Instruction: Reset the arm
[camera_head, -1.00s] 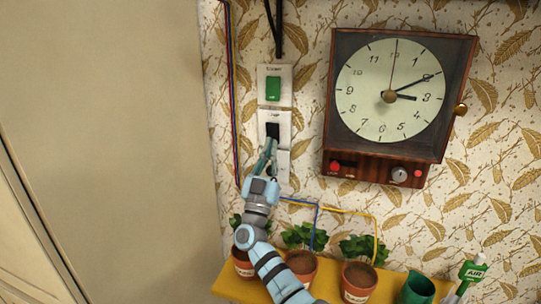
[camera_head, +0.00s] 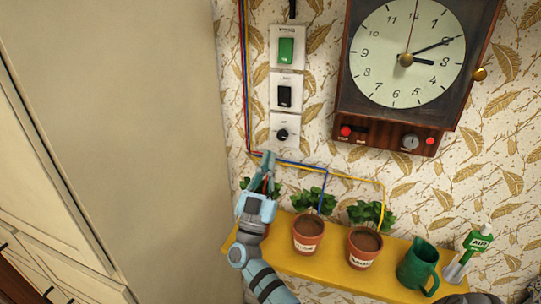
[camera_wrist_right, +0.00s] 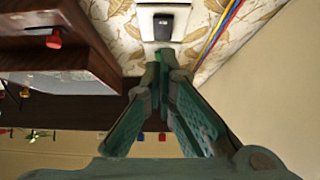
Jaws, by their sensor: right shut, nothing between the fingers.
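My right arm comes up from the bottom of the head view. Its right gripper (camera_head: 265,172) is shut and empty, just below the wall switches and in front of the plant at the left end of the yellow shelf. In the right wrist view the gripper (camera_wrist_right: 160,62) has its fingertips together, with a black switch (camera_wrist_right: 164,25) on a white plate beyond them. The tips look apart from the wall plates in the head view. My left gripper is not in view.
A green switch (camera_head: 286,50), a black switch (camera_head: 284,96) and a dark knob (camera_head: 282,134) sit on wall plates. A clock (camera_head: 408,60) hangs to their right.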

